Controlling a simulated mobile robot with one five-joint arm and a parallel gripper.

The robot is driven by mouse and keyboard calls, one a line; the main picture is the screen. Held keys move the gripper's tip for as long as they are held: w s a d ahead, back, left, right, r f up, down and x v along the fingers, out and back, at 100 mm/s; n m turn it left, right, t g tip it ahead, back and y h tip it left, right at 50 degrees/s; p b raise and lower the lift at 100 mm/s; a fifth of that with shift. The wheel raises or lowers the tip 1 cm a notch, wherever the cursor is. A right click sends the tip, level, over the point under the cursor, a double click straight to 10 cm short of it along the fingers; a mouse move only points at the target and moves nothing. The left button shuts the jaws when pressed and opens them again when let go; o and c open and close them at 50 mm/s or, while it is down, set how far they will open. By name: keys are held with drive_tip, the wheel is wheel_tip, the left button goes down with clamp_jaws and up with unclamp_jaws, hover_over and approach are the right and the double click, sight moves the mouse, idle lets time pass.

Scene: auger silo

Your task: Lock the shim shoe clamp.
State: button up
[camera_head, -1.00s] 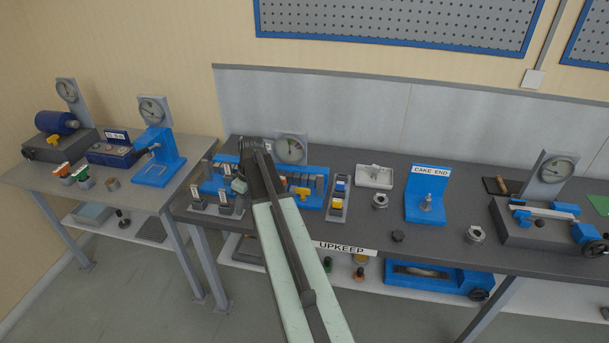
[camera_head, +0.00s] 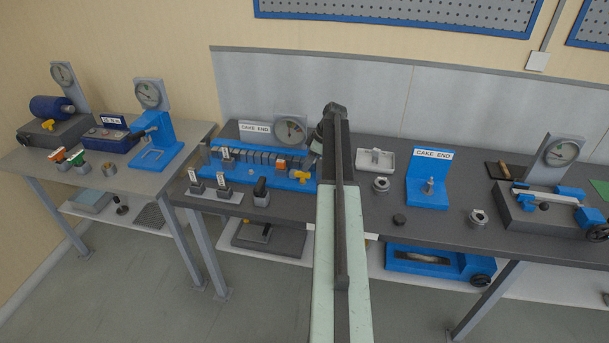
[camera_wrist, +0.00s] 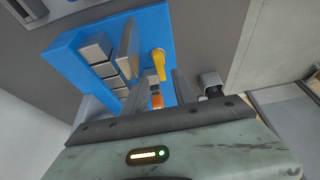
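The blue fixture (camera_head: 262,172) stands on the middle bench with a row of grey blocks. A yellow handle (camera_head: 301,176), which looks like the clamp lever, is at its front right. Beside it is a small orange part (camera_head: 281,165). In the wrist view the yellow handle (camera_wrist: 159,62) stands beyond my fingers, and the orange part (camera_wrist: 157,101) shows between them. My gripper (camera_wrist: 161,86) is open and appears empty, over the fixture's right end. In the head view my gripper (camera_head: 317,140) is partly hidden by my arm. I cannot tell whether a finger touches anything.
A dial gauge (camera_head: 290,130) and a "CAKE END" sign (camera_head: 255,128) stand behind the fixture. Small holders (camera_head: 224,192) and a black-topped part (camera_head: 260,191) sit in front. A white tray (camera_head: 375,160) and a blue stand (camera_head: 428,185) are to the right.

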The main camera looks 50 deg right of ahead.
sight(302, 176)
drive_tip(key=b+x, duration=0.2)
drive_tip(key=x, duration=0.2)
drive_tip(key=shift+f+b, duration=0.2)
drive_tip(key=shift+b, duration=0.15)
drive_tip(key=shift+r, duration=0.15)
drive_tip(key=shift+c, duration=0.3)
